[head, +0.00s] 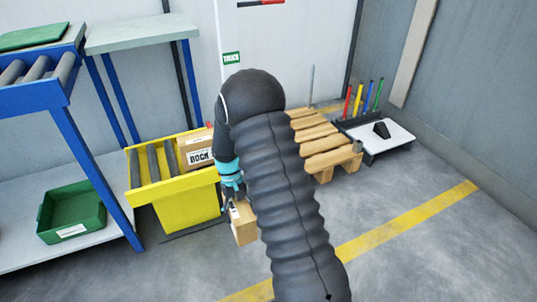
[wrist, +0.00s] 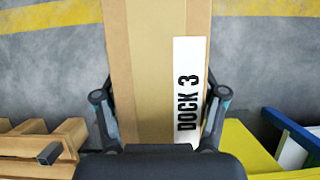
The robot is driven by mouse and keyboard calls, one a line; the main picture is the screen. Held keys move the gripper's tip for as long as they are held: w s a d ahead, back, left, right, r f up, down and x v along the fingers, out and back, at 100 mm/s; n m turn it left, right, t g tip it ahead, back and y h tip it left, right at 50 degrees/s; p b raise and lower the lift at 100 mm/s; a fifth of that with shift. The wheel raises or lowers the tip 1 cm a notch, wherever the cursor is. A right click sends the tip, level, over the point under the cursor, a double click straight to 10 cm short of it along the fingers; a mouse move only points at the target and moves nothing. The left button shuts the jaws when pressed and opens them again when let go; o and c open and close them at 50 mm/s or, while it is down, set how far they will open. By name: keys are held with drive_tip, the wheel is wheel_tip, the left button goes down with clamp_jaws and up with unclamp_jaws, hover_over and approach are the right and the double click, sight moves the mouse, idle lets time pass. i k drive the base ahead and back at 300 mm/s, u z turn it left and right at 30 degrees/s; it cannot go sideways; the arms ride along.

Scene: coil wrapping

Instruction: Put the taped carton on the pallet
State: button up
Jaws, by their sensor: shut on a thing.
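A brown carton (head: 246,231) is held in my gripper (head: 234,205), above the grey floor and in front of the yellow conveyor. In the wrist view the carton (wrist: 120,60) lies between the two fingers of my gripper (wrist: 160,105). It has a tape strip down its length and a white label reading "DOCK 3". The wooden pallet (head: 332,157) stands on the floor to the right, partly hidden behind my arm. Its slats (wrist: 25,148) show at the lower left of the wrist view. The visible slats are bare.
Another carton (head: 196,152), labelled "DOCK", sits on the yellow roller conveyor (head: 180,208). A black-and-white platform (head: 385,140) with coloured posts stands right of the pallet. A blue-framed rack with a green bin (head: 70,212) is left. Floor at right is clear.

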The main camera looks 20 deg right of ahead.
sight(301, 143)
drive_tip(key=z, duration=0.6)
drive_tip(key=i, duration=0.55)
drive_tip(key=z, duration=0.95)
drive_tip(key=i, duration=1.35)
drive_tip(key=u, duration=0.45)
